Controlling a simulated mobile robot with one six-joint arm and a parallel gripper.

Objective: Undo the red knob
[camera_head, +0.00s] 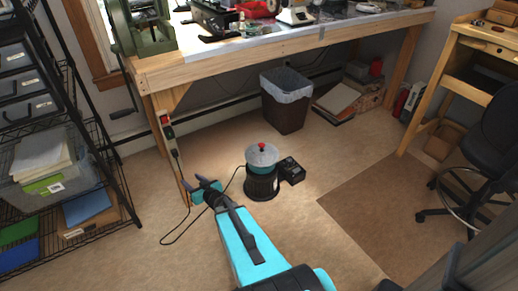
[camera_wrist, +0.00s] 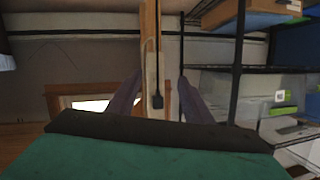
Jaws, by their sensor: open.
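The red knob (camera_head: 262,146) sits on top of a round machine (camera_head: 262,169) with a silver lid, a teal band and a black base, standing on the floor. My gripper (camera_head: 193,182) is to the left of the machine, apart from it and pointing toward the workbench leg. Its two fingers (camera_wrist: 156,97) are spread with nothing between them in the wrist view. The knob and the machine are not in the wrist view.
A black box (camera_head: 291,170) stands right of the machine. A power strip (camera_head: 168,130) is on the workbench leg, its cord running along the floor. A wire shelf (camera_head: 75,100) is at left, a bin (camera_head: 286,108) behind. Open floor lies at right.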

